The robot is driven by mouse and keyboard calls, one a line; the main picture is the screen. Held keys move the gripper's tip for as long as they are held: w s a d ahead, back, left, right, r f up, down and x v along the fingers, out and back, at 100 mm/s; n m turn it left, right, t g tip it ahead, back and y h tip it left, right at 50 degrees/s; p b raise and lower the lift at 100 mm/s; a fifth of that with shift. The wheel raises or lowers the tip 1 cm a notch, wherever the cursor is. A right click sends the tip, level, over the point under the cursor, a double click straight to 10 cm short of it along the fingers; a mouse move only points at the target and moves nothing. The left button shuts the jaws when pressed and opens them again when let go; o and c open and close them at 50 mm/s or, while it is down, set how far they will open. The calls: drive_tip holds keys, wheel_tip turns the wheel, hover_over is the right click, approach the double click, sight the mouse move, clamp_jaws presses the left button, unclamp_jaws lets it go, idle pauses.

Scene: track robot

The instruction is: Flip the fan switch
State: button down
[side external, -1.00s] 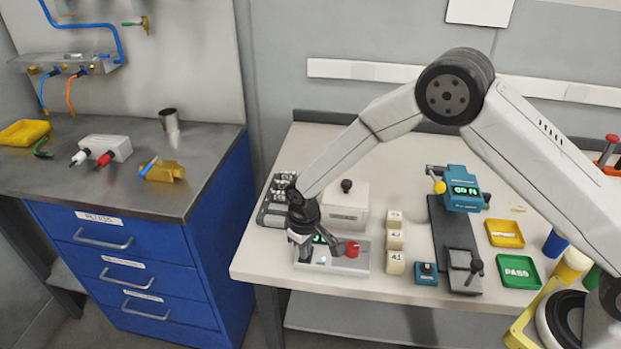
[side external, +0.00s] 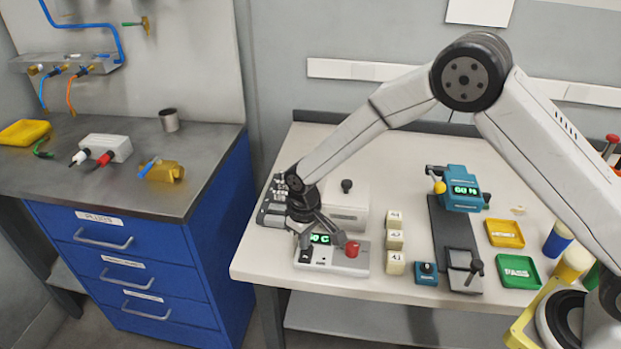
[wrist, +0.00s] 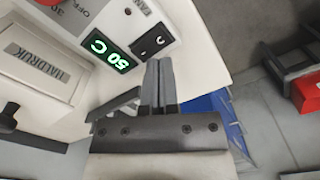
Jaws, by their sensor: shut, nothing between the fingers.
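The fan switch (wrist: 152,41) is a black rocker next to the "FAN" label on the light grey control box (side external: 347,263). Beside it is a green display (wrist: 109,53) reading 50 C. In the side view the switch (side external: 305,256) is small and sits just below my fingertips. My gripper (wrist: 158,64) is shut and empty, with its fingertips close to the edge of the switch in the wrist view. In the side view my gripper (side external: 304,240) points down over the left end of the box. I cannot tell whether it touches the switch or which way the rocker lies.
A red knob (side external: 352,249) stands on the same box. A white block with a black knob (side external: 346,200) is behind it. Several small cream blocks (side external: 394,243) and a teal button box (side external: 427,273) stand to the right. The table's front edge is close.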

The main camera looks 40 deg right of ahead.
sight(308, 257)
drive_tip(key=shift+r, duration=1.8)
drive_tip(key=shift+d, duration=0.1)
drive_tip(key=shift+s+d+r, duration=0.15)
drive_tip(key=shift+d+r, duration=0.05)
drive_tip(key=s+d+r+m+t, duration=0.1)
drive_tip(key=s+d+r, duration=0.3)
drive_tip(key=s+d, duration=0.3)
drive_tip(key=s+d+r+m+t, duration=0.1)
drive_tip(key=s+d+r, duration=0.3)
drive_tip(key=s+d, duration=0.4)
drive_tip(key=s+m, duration=0.1)
drive_tip(key=s, duration=0.2)
drive_tip(key=shift+s+d+r+t, duration=0.15)
drive_tip(key=shift+s+d+t, duration=0.1)
drive_tip(key=shift+s+t, duration=0.1)
